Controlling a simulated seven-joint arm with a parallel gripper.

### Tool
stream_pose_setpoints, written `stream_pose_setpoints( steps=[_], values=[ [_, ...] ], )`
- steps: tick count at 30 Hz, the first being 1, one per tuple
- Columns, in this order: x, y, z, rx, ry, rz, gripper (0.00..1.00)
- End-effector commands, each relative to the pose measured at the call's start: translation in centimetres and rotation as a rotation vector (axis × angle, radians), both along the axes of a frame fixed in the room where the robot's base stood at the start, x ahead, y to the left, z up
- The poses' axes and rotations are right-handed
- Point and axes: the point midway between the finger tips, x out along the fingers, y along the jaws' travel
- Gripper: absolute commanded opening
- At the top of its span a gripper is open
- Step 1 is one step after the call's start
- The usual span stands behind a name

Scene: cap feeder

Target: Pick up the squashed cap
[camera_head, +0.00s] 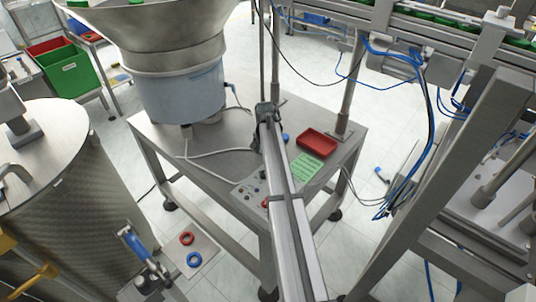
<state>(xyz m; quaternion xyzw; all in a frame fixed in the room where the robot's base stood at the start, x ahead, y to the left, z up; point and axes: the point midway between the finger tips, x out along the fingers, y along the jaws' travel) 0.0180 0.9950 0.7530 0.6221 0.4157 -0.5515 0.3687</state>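I cannot clearly make out the squashed cap. A small blue piece (286,137) on the steel table (222,158) may be a cap. It lies just right of the long pale rail (285,215) and left of a red tray, and it is too small to tell its shape. I can make out no gripper fingers in this view, so I cannot tell where my gripper is relative to it.
A red tray (318,143) and a green sheet (308,167) lie on the table's right half. The bowl feeder (180,85) stands on its left. A conveyor frame (445,125) rises at right. Red (187,238) and blue (194,260) rings lie lower left.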

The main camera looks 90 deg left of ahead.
Motion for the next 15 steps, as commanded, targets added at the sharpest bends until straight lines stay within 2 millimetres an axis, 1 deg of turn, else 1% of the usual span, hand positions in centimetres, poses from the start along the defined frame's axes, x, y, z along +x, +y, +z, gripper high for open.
stream_pose_setpoints(
  steps=[5,15],
  values=[
    [0.01,0.02,0.01,0.001,0.0,0.0,0.8],
    [0.01,0.02,0.03,0.001,0.0,0.0,0.49]
  ],
)
